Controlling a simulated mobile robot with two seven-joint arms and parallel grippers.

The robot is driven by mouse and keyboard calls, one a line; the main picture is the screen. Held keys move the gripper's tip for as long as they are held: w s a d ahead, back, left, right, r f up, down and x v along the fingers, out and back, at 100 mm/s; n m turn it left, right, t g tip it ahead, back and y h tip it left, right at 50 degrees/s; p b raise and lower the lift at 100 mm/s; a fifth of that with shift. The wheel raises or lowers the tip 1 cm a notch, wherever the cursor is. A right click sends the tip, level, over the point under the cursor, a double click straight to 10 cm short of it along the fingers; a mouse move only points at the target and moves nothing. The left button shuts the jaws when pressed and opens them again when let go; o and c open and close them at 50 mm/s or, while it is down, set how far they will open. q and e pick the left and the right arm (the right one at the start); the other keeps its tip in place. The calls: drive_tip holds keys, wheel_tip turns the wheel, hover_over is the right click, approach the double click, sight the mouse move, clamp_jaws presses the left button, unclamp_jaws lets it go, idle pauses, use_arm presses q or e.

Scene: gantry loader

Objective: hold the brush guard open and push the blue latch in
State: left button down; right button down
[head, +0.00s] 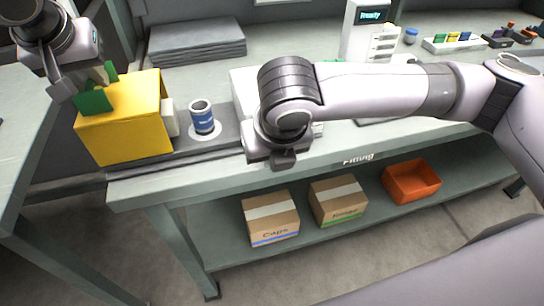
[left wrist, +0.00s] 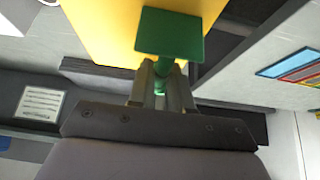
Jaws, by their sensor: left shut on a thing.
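The yellow box-shaped guard (head: 128,135) stands at the left end of the bench, with a green handle (head: 93,101) on its upper left. My left gripper (head: 88,84) is shut on the green handle. In the left wrist view, the fingers (left wrist: 160,88) close on the handle's stem below its flat green plate (left wrist: 168,34), against the yellow guard (left wrist: 95,28). My right gripper (head: 283,158) points down over the bench's front edge, right of the guard and apart from it. Its fingers are too hidden to judge. I cannot make out a blue latch in either view.
A blue-labelled can (head: 202,117) stands on a round pad right of the guard, near a white block (head: 170,118). Grey slabs (head: 196,40) lie behind. My right arm crosses the bench. Cartons (head: 270,218) and an orange bin (head: 411,182) sit on the lower shelf.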

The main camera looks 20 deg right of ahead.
drive_tip(key=shift+w, duration=1.3)
drive_tip(key=s+r, duration=0.9)
drive_tip(key=w+f, duration=0.7)
drive_tip(key=f, duration=0.2)
drive_tip(key=shift+w, duration=0.3)
